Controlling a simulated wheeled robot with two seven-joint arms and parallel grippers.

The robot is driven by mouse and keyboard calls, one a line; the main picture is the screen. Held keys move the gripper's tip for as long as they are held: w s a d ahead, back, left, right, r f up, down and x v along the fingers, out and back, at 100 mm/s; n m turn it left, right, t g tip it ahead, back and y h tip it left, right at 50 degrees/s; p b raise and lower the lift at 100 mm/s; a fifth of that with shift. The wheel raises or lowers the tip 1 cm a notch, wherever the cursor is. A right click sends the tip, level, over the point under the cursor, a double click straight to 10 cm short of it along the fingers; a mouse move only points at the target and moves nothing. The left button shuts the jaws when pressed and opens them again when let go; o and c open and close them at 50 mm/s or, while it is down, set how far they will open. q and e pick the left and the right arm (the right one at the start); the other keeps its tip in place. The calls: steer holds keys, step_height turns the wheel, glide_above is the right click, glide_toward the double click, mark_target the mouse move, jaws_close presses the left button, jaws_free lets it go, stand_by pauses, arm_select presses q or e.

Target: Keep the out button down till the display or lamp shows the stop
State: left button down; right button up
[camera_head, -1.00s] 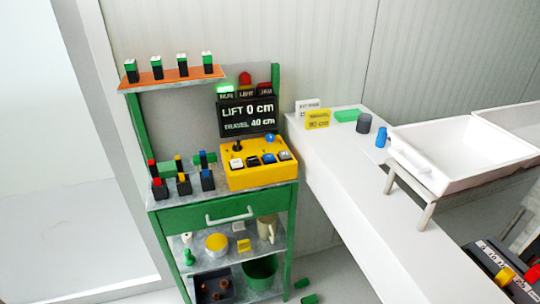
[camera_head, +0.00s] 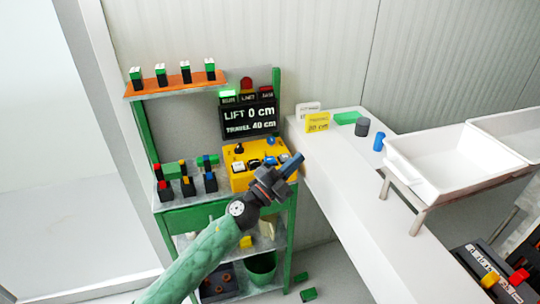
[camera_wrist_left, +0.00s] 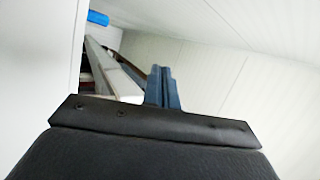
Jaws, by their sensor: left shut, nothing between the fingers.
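The yellow control box (camera_head: 238,181) stands on the green bench, with a black joystick, several push buttons and a blue knob on top. Button labels are too small to read. The black display (camera_head: 248,121) behind it reads "LIFT 0 cm" and "TRAVEL 40 cm". Of the lamps above it, the green one (camera_head: 228,93) at the left is lit. My left gripper (camera_head: 292,165) is shut and empty, in front of the box's right part, hiding some of it. I cannot tell if it touches. Its blue fingers show in the left wrist view (camera_wrist_left: 162,88). My right gripper is not in view.
A red dome (camera_head: 246,83) sits above the lamps. Small blocks stand on the orange shelf (camera_head: 175,84) and the bench's left. A white counter (camera_head: 335,160) at the right carries a yellow card (camera_head: 317,122), a dark cylinder (camera_head: 362,127) and a blue cylinder (camera_head: 379,141). White trays (camera_head: 440,165) stand beyond.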

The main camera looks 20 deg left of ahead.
mark_target(267, 160)
arm_select(q)
steer(key=w+d+r+m+g+h+p, duration=0.2)
steer(key=w+m+g, duration=0.2)
steer(key=m+g, duration=0.8)
steer(key=w+a+m+y+p, duration=0.1)
steer(key=w+a+y, duration=0.3)
steer(key=a, duration=0.2)
steer(key=w+a+y+p, duration=0.1)
steer(key=w+a+y, duration=0.3)
steer(key=a, duration=0.3)
steer(key=shift+a+m+y, duration=0.3)
steer(key=shift+m+y, duration=0.1)
steer(key=shift+y, duration=0.1)
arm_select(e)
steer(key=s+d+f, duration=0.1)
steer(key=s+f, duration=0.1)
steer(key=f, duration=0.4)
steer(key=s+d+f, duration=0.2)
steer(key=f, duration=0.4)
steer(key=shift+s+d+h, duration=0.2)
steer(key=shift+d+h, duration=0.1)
